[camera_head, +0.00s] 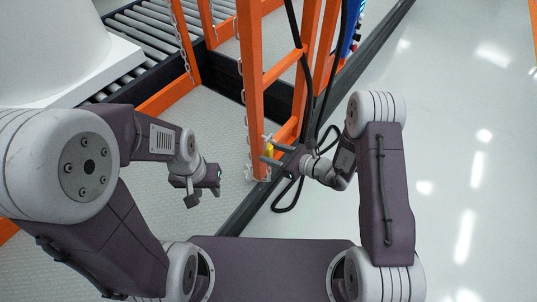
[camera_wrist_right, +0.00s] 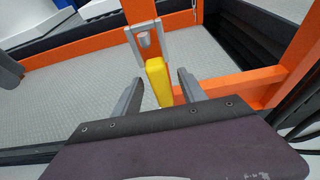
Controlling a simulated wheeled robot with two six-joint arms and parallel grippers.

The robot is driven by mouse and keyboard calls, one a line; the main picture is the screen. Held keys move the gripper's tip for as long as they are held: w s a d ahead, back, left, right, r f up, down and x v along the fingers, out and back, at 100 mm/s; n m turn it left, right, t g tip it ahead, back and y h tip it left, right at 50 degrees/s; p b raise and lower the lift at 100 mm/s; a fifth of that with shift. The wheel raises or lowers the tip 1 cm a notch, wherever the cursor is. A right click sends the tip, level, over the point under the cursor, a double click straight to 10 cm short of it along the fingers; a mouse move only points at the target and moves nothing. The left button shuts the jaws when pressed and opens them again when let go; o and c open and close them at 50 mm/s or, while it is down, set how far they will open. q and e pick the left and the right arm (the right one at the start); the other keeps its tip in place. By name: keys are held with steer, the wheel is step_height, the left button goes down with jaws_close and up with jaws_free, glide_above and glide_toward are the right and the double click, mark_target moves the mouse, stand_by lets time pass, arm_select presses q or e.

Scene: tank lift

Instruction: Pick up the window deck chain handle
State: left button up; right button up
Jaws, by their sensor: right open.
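The yellow chain handle (camera_wrist_right: 159,85) hangs upright below a grey metal bracket (camera_wrist_right: 146,44) at an orange post. In the head view only a small piece of the handle (camera_head: 269,150) shows, partly hidden by my gripper. My right gripper (camera_head: 267,151) is open at the post, with its fingers on either side of the handle. In the right wrist view its two grey fingers (camera_wrist_right: 160,77) stand apart, with gaps beside the handle. My left gripper (camera_head: 204,197) appears open and empty above the textured grey floor, well left of the post.
Chains (camera_head: 183,45) hang along the frame. Black cables (camera_head: 303,110) run close to the right wrist. A roller conveyor (camera_head: 165,30) is at the back left. The glossy floor (camera_head: 465,150) on the right is clear.

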jaws_close()
steer(key=shift+r, duration=0.1)
steer(key=shift+r+p, duration=0.65)
steer(key=shift+r, duration=0.2)
steer(key=s+d+p, duration=0.4)
steer(key=s+d, duration=0.6)
steer(key=d, duration=0.5)
steer(key=shift+f, duration=0.15)
